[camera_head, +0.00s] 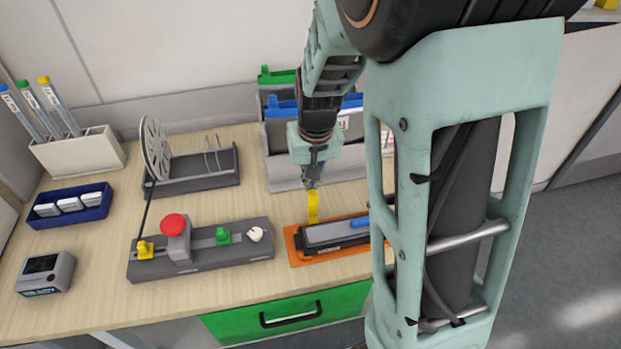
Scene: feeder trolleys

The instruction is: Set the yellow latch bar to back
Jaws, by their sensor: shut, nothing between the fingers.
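My gripper (311,184) points down just above and behind the top of the bar. It is shut and holds nothing. I cannot tell whether its tips touch the bar. A blue part (361,222) shows on the right of the device. My own arm hides the device's right end.
Left of the device is a grey block (200,264) with a red button (174,224), a green slider and a yellow knob. Behind stand grey holders with blue (284,107) and green parts. A reel rack (192,181) stands back left. Front-left tabletop is partly clear.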

